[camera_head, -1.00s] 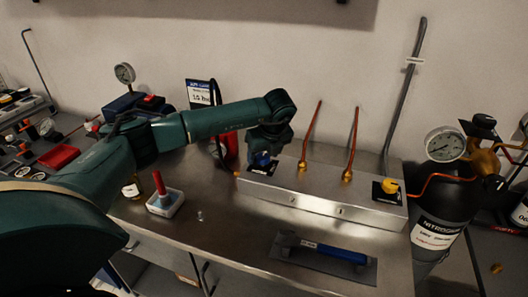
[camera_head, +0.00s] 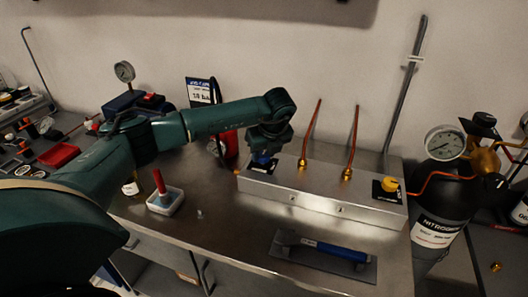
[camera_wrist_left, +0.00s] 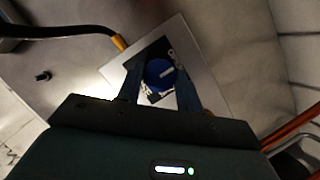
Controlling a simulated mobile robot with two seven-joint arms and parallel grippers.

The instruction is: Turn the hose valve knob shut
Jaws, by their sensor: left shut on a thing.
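The hose valve knob is a round blue knob (camera_wrist_left: 159,73) with a pale mark across its top. It sits on a dark label at one end of the metal manifold box (camera_head: 330,199). My left gripper (camera_wrist_left: 160,85) comes down over it, one finger on each side, shut on the knob. In the head view my left gripper (camera_head: 264,157) hides most of the knob at the box's left end. A black hose (camera_wrist_left: 60,30) with a brass end meets the box beside the knob. My right gripper is not in view.
A yellow knob (camera_head: 389,184) sits at the box's right end, with two copper tubes (camera_head: 352,145) rising between. A blue-handled trowel-like tool (camera_head: 335,250) lies in front. A white dish with a red-handled item (camera_head: 163,195) stands left. A nitrogen cylinder (camera_head: 438,225) stands right.

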